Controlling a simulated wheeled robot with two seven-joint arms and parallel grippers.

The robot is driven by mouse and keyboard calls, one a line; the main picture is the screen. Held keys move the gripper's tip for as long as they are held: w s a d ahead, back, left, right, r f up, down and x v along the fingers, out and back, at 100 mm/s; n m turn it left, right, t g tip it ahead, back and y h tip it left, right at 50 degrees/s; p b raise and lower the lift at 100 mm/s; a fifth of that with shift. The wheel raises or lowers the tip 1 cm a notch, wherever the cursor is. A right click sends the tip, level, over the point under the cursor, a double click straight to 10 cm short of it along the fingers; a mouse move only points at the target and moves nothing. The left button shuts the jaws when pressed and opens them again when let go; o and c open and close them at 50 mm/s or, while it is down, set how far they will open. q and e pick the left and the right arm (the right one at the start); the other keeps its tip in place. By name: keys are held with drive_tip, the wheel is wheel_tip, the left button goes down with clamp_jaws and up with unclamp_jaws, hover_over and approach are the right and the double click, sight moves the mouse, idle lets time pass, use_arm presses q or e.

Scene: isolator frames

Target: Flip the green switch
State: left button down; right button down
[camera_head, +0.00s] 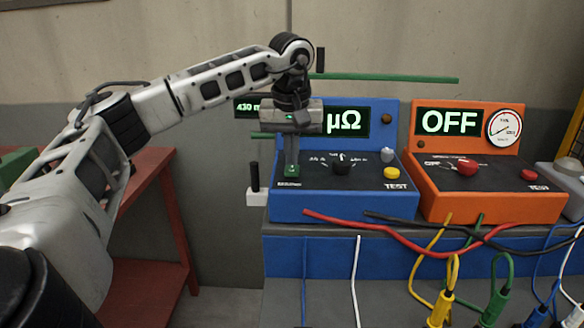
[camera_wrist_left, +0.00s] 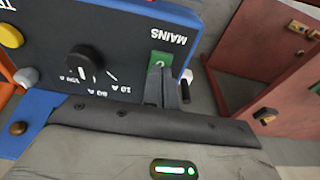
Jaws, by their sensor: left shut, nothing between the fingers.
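The green switch (camera_wrist_left: 161,60) sits by the MAINS label on the dark panel of the blue test box (camera_head: 345,205). In the head view a green patch of the switch (camera_head: 291,172) shows at the panel's left side, right at my fingertips. My left gripper (camera_head: 291,166) points down at it, shut and empty. In the left wrist view the closed fingers of my left gripper (camera_wrist_left: 163,78) overlap the lower edge of the switch. I cannot tell whether they touch it. The fingers hide part of the switch. My right gripper is not in view.
A black dial (camera_wrist_left: 83,62) and a yellow TEST button (camera_head: 391,173) share the blue panel. An orange box (camera_head: 490,195) reading OFF stands to the right. Colored cables (camera_head: 400,240) lie in front. A red table (camera_head: 150,235) is at left.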

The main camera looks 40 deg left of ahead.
sight(292, 172)
use_arm(q)
drive_tip(key=shift+f+b, duration=0.45)
drive_tip(key=shift+f, duration=0.5)
idle(0.7)
drive_tip(key=shift+r, duration=0.15)
wheel_tip(292, 172, up, 5)
drive_tip(key=p, duration=0.5)
drive_tip(key=shift+f, duration=0.2)
drive_tip(key=shift+r+p, duration=0.5)
drive_tip(key=shift+r, duration=0.65)
